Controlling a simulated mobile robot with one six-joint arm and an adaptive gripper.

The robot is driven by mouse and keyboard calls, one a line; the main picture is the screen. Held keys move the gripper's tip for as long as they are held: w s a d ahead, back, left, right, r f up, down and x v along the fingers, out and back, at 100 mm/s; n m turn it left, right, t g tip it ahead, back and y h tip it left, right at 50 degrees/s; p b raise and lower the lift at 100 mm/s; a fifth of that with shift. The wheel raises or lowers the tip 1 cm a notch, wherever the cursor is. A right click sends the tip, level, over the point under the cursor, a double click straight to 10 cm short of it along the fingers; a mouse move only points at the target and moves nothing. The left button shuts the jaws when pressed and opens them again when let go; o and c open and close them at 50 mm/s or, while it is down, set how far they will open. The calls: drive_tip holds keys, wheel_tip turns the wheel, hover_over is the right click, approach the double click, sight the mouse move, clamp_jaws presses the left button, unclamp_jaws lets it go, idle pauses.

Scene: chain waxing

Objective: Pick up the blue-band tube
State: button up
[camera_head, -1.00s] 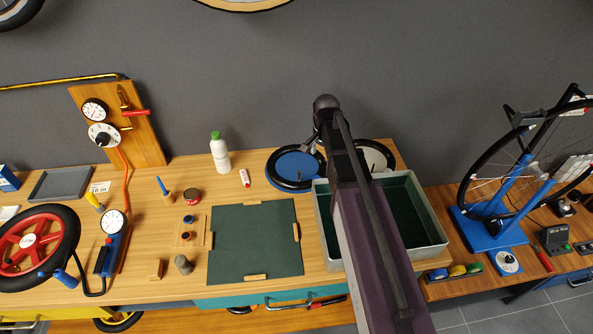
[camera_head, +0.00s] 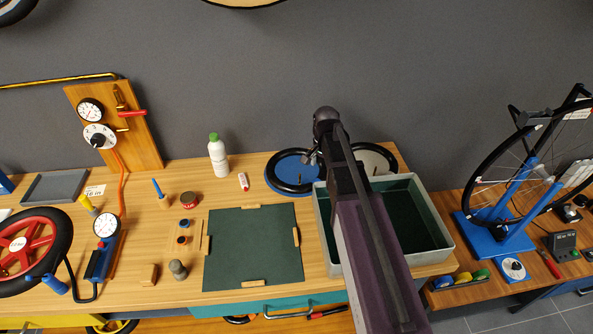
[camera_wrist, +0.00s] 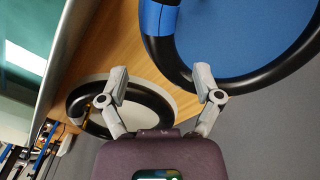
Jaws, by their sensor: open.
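The blue-band tube is a black ring (camera_head: 270,181) on a blue disc (camera_head: 291,166) at the back of the bench. In the wrist view the black tube (camera_wrist: 178,62) curves around the blue disc (camera_wrist: 240,40), with a blue band (camera_wrist: 159,18) on it at the top. My gripper (camera_wrist: 160,78) is open and empty, its two fingers apart in front of the tube's near edge. In the head view my arm hides most of the gripper. A second black tube (camera_wrist: 152,104) lies around a pale disc (camera_wrist: 92,90), lower left in the wrist view.
A pale bin with a dark green inside (camera_head: 446,240) stands under my arm. A green mat (camera_head: 253,245) lies left of it. A white bottle with a green cap (camera_head: 218,158) and a small red-and-white tube (camera_head: 243,181) stand left of the blue disc. A grey wall (camera_head: 230,70) rises behind.

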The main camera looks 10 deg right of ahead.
sight(322, 176)
drive_tip(key=shift+d+f+b, duration=0.1)
drive_tip(key=shift+f+b, duration=2.5)
clamp_jaws()
